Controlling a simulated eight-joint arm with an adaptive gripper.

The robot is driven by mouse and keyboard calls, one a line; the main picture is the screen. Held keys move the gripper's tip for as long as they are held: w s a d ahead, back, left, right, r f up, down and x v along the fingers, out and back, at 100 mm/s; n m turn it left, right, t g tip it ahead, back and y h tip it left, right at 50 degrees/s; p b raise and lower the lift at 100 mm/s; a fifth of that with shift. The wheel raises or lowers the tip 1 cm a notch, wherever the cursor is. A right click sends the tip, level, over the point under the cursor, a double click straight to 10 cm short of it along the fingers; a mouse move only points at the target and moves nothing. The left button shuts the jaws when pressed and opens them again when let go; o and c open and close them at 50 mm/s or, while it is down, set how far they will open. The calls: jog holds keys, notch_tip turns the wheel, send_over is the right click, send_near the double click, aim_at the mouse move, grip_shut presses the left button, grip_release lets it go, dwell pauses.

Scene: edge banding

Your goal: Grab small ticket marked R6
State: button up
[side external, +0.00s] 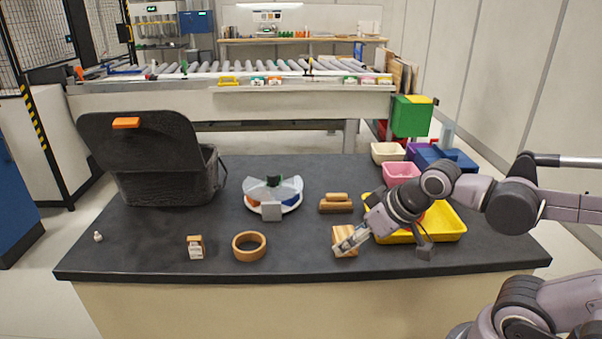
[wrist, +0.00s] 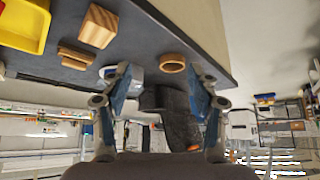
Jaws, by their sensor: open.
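A small white ticket (side external: 196,252) with dark print shows on the front of a small wooden block (side external: 194,240) at the front left of the table. The print is too small to read, so I cannot confirm R6. My gripper (side external: 349,243) is far to the right of it, at a striped wooden block (side external: 343,233) that it partly covers. I cannot tell whether they touch. In the wrist view my gripper (wrist: 161,85) is open, with nothing between its fingers. I cannot make out the ticket there.
A wooden ring (side external: 249,246) lies between the ticket and my gripper. Behind are a round dispenser (side external: 272,198), a brown wooden piece (side external: 336,205) and a dark open crate (side external: 167,178). A yellow tray (side external: 446,230) sits at right. The front left table is mostly clear.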

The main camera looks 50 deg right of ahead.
jog(key=shift+r, duration=0.1)
jog(key=w+a+r+m+g, duration=0.1)
jog(key=w+a+r+m, duration=0.1)
jog(key=w+r, duration=0.45)
jog(key=m+g+h, duration=0.3)
jog(key=m, duration=0.3)
send_over(194, 239)
jog(key=s+a, duration=0.2)
notch_tip(194, 239, down, 11)
jog(key=x, duration=1)
jog(key=shift+s+a+f, duration=0.15)
jog(key=shift+f, duration=0.3)
jog(key=c, duration=1)
